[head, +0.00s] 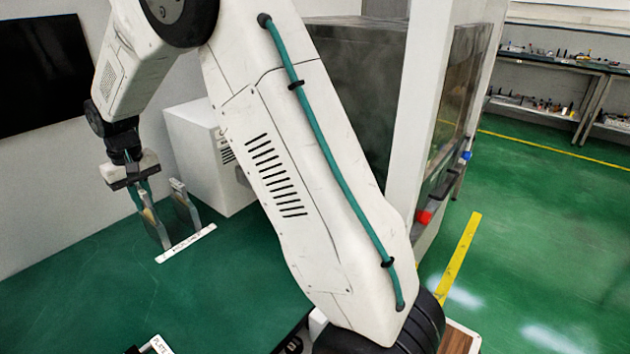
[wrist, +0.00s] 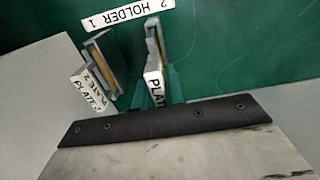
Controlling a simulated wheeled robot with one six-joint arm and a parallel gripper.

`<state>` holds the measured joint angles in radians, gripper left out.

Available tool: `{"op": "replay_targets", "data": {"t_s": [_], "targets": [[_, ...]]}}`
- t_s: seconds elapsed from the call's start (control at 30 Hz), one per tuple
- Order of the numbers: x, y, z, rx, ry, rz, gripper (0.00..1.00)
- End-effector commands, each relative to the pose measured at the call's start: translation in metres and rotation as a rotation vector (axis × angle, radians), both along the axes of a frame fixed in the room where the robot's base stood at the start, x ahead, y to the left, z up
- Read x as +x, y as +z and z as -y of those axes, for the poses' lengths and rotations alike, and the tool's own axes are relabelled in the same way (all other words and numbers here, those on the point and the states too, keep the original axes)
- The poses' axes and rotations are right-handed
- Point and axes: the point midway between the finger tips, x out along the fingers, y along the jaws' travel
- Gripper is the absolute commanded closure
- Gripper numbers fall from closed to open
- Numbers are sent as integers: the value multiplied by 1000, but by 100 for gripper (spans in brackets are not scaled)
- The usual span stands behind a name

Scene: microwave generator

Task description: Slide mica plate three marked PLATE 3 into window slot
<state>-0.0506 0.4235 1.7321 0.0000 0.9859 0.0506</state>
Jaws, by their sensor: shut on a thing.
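My gripper (head: 140,190) is low over the green table at the left of the head view, with its jaws down at a small holder. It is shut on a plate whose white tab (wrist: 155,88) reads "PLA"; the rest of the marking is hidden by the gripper. The held plate lines up with one grey, amber-edged upright of the holder (wrist: 153,38); I cannot tell how deep it sits. Beside it, to the left in the wrist view, a plate marked PLATE 2 (wrist: 87,90) stands at the other upright. I cannot pick out a window slot.
A white strip reading HOLDER (wrist: 127,15) lies in front of the uprights. A white box (head: 205,155) stands behind them, close to the wall. Another label reading PLATE (head: 160,345) shows at the bottom edge. The table's left part is clear.

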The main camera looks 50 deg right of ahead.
Motion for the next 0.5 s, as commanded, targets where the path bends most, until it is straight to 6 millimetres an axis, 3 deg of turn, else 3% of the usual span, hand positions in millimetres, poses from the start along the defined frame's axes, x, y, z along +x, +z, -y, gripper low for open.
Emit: {"op": "replay_targets", "data": {"t_s": [0.5], "targets": [[0, 21, 0, 0, 0, 1, 100]]}}
